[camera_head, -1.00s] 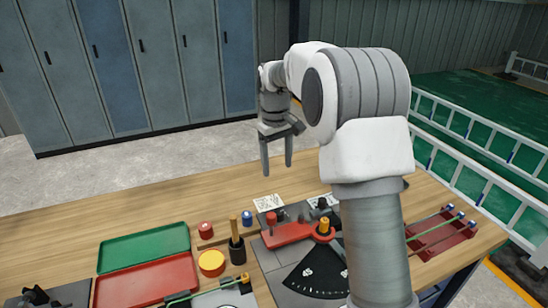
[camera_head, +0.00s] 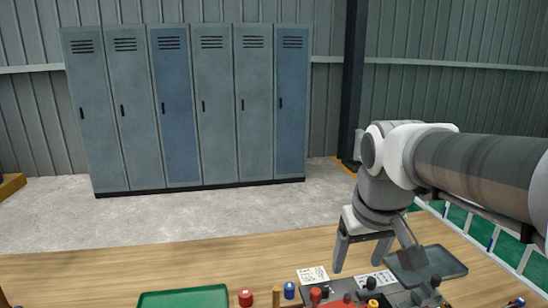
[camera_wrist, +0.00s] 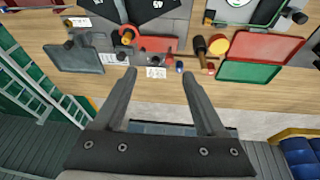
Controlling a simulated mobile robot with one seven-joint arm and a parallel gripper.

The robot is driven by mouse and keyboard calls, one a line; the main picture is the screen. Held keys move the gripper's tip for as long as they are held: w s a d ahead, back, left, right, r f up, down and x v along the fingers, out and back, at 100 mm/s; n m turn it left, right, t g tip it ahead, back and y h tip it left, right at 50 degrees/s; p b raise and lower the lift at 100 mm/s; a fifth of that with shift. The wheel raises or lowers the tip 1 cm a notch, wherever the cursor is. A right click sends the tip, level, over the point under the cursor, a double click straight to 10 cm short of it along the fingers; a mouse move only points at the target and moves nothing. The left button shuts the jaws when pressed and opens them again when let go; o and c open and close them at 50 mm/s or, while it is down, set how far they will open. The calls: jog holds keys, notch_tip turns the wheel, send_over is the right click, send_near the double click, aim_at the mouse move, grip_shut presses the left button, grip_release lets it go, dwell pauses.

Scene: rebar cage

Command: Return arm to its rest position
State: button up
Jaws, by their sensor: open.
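My gripper (camera_head: 362,264) hangs at the right in the head view, above the far part of the wooden table (camera_head: 200,252). Its two fingers point down, stand apart and hold nothing between them. In the wrist view my gripper (camera_wrist: 158,80) also shows two spread fingers with a gap between their tips. Beyond the tips lies the table with its tools. My arm reaches in from the right edge of the head view.
A green tray (camera_head: 185,297), a red cap (camera_head: 245,297) and a blue cap (camera_head: 289,290) lie on the table. A dark grey tray (camera_head: 428,265) stands right of my gripper. Lockers (camera_head: 180,110) line the wall behind. A white railing (camera_wrist: 35,85) runs beside the table.

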jog(key=s+f+m+t, duration=0.1)
jog(key=s+f, duration=0.2)
jog(key=s, duration=0.8)
jog(key=shift+f+m+t, duration=0.2)
jog(key=shift+m+t, duration=0.1)
jog(key=shift+t, duration=0.1)
jog(key=shift+s, duration=0.1)
dwell(0.6)
